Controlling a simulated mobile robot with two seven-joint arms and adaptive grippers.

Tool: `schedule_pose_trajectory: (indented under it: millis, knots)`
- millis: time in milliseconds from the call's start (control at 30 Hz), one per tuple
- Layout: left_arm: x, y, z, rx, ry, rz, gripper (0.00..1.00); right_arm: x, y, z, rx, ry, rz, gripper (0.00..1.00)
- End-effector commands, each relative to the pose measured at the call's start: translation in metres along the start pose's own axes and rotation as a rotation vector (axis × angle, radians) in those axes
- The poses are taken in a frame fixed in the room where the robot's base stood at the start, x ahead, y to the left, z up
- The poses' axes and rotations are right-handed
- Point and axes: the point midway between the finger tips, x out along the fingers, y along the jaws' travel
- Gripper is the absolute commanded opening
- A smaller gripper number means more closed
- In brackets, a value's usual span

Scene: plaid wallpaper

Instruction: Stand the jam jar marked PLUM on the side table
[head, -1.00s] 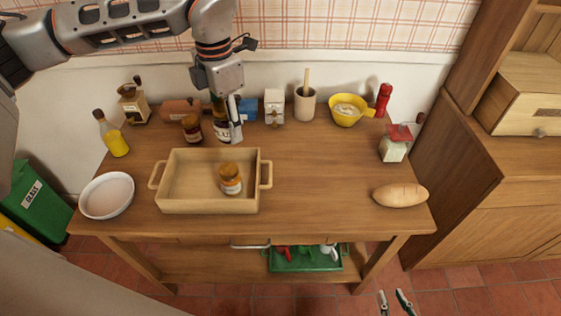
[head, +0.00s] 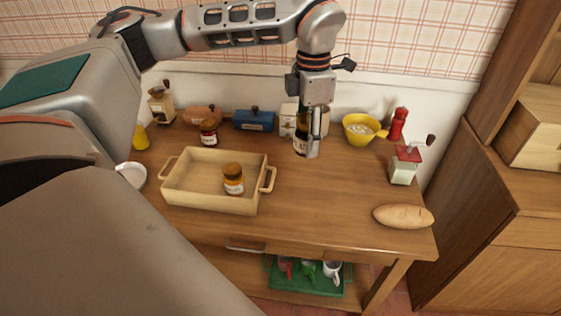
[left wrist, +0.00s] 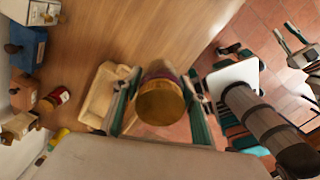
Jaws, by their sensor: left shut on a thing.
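My left gripper (head: 309,148) is shut on a dark jam jar (head: 300,140) with a pale label, upright above the back of the wooden table. In the left wrist view the jar's golden lid (left wrist: 160,103) shows between the fingers; its label cannot be read. An amber jar (head: 233,180) stands in the wooden tray (head: 190,203), and a dark red jar (head: 209,131) stands behind the tray. Their labels are too small to read. My right gripper (left wrist: 289,39) appears open and empty at the left wrist view's upper right. No separate side table is recognisable.
A blue box (head: 254,121), a yellow bowl (head: 356,136), a red pepper mill (head: 398,123) and a red-topped grinder (head: 404,168) line the table's back and right. A bread loaf (head: 403,216) lies at the right front. The table's middle is clear.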

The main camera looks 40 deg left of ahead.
Motion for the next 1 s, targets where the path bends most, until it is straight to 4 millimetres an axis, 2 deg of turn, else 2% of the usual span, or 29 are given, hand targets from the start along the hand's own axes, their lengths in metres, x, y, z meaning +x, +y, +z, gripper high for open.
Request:
schedule_pose_trajectory:
  millis: [167, 500, 633, 733, 1000]
  knots:
    - [0.027, 0.0, -0.001, 0.0, 0.004, -0.003, 0.13, 0.002, -0.001, 0.001, 0.0, 0.003, -0.001, 0.24]
    - [0.11, -0.001, -0.001, 0.001, 0.004, -0.003, 0.13, 0.005, -0.003, 0.012, 0.001, -0.008, -0.003, 0.24]
    - [0.137, 0.0, -0.001, 0.0, 0.004, -0.003, 0.13, 0.007, -0.004, 0.017, 0.001, -0.014, -0.004, 0.24]
    - [0.149, 0.0, -0.001, -0.001, 0.002, -0.002, 0.13, 0.007, -0.004, 0.018, 0.001, -0.016, -0.005, 0.24]
    - [0.167, 0.0, -0.001, 0.0, 0.002, -0.001, 0.13, 0.007, -0.004, 0.019, 0.002, -0.016, -0.004, 0.24]
